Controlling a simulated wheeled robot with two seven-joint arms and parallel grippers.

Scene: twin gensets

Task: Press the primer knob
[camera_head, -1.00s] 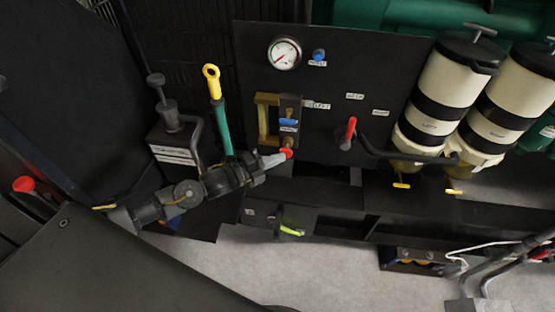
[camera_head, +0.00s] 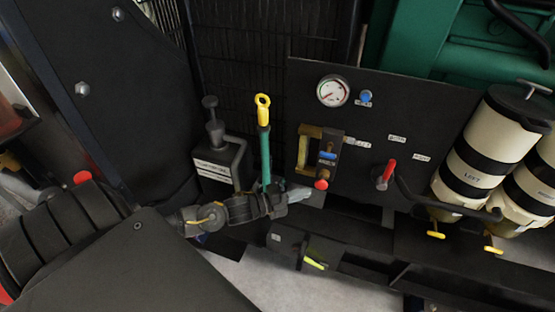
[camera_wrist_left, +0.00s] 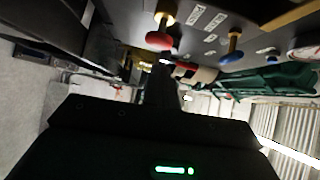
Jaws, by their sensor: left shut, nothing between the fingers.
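My left gripper (camera_head: 304,194) is shut and empty, its grey fingertips just left of and slightly below a red knob (camera_head: 321,184) on the brass fitting of the black panel. I cannot tell whether they touch. In the left wrist view this red knob (camera_wrist_left: 159,40) hangs on a brass stem above the dark fingers (camera_wrist_left: 162,85), beside a blue handle (camera_wrist_left: 232,57). A round blue knob (camera_head: 366,96) sits right of the gauge. The small labels are unreadable, so I cannot tell which is the primer knob.
The panel (camera_head: 420,120) also carries a gauge (camera_head: 333,92) and a red lever (camera_head: 388,172). A yellow-ringed green dipstick (camera_head: 264,140) rises close behind my left gripper. Cream-and-black filters (camera_head: 487,150) stand at the right. Bare floor (camera_head: 290,288) shows below.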

